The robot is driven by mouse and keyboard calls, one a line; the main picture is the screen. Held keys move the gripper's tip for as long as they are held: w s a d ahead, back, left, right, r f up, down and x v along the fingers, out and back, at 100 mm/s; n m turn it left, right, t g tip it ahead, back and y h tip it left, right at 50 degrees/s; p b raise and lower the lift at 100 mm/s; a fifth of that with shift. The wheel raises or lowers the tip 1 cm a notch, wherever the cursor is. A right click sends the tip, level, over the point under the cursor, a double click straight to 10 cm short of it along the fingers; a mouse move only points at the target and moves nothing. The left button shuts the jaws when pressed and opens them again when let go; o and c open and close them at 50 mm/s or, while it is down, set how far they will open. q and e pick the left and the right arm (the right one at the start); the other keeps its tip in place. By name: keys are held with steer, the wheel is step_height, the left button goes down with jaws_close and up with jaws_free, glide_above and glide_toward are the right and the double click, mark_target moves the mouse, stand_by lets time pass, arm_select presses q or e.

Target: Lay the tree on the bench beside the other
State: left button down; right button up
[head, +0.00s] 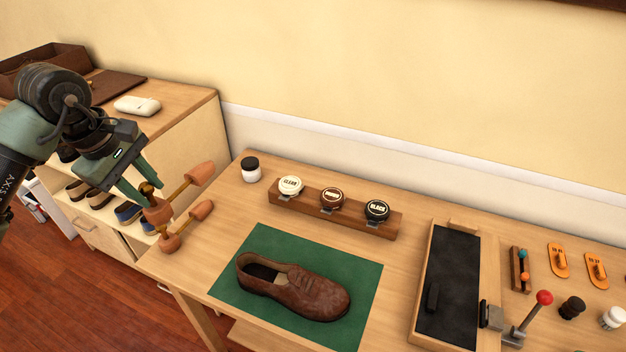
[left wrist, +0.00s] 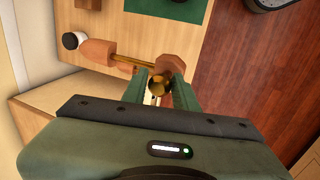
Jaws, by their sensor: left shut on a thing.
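My left gripper (head: 148,190) is shut on a wooden shoe tree (head: 200,173) at its brass knob end, over the left end of the bench (head: 225,205). The held tree also shows in the left wrist view (left wrist: 95,52), in front of the fingers (left wrist: 160,88). The other shoe tree (head: 201,210) lies on the bench close beside it, nearer the front edge. The two overlap in the head view near their heel blocks, and I cannot tell whether they touch. I cannot tell whether the held tree touches the bench. My right gripper is out of view.
A brown shoe (head: 300,290) rests on a green mat (head: 232,285). A white jar with a black lid (head: 251,170) and a rack (head: 352,222) of polish tins stand behind. A black-topped tray (head: 450,280) and a red-knobbed lever (head: 535,310) are at right. A shoe cabinet (head: 185,125) adjoins at left.

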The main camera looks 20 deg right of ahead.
arm_select(q)
step_height(320, 180, down, 3)
steer(key=shift+s+r+p, duration=0.1)
steer(key=shift+r+p, duration=0.1)
steer(key=shift+p, duration=0.15)
step_height(320, 180, down, 17)
steer(key=p, duration=0.3)
steer(key=shift+f+p, duration=0.15)
steer(key=shift+p, duration=0.25)
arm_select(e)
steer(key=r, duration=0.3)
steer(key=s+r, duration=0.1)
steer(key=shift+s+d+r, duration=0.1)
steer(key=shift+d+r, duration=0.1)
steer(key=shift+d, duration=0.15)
arm_select(q)
steer(key=shift+f, duration=0.1)
steer(key=shift+f, duration=0.1)
steer(key=c, duration=1.1)
jaws_free()
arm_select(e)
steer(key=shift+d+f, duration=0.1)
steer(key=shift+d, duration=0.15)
